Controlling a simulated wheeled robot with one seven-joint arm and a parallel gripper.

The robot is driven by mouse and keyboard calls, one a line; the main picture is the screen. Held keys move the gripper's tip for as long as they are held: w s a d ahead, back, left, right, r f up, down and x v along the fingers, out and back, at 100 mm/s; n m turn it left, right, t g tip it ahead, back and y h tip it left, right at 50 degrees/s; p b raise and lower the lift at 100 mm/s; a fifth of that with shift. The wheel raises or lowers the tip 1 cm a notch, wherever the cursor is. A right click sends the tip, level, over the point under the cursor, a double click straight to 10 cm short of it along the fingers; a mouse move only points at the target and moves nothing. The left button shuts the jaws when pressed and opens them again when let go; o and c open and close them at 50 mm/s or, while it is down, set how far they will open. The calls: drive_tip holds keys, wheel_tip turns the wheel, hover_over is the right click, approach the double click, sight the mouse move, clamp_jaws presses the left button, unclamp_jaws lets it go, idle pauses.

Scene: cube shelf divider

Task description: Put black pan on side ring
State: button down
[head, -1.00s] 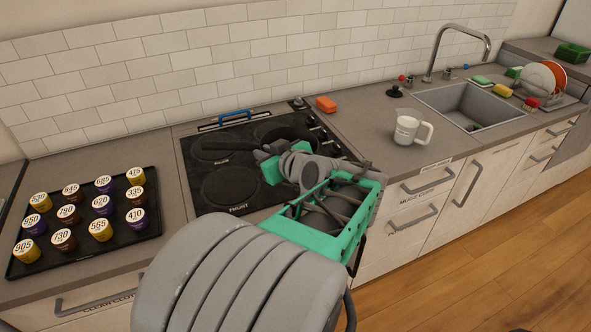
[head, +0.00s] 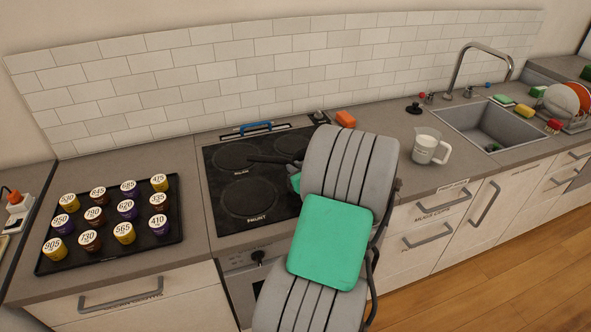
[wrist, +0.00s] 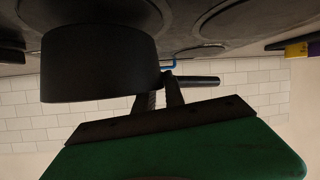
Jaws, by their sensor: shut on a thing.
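The black pan (wrist: 98,62) fills the upper left of the wrist view, close to the hob surface, which is at the top of that picture. Its handle (wrist: 197,81) runs between the fingers of my gripper (wrist: 163,92), which are shut on it. In the head view the handle (head: 268,158) sticks out left of my arm; the pan's body is mostly hidden behind the arm. I cannot tell whether the pan touches the hob. The black hob (head: 222,190) has a labelled front ring (head: 248,197) and a back-left ring (head: 236,156), both bare.
A tray (head: 165,255) of labelled cups lies left of the hob. A white mug (head: 426,146) and the sink (head: 490,130) are further right.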

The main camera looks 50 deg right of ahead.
drive_tip(key=shift+d+f, duration=0.15)
drive_tip(key=shift+f, duration=0.6)
drive_tip(key=shift+f, duration=0.1)
drive_tip(key=c, duration=1.4)
unclamp_jaws()
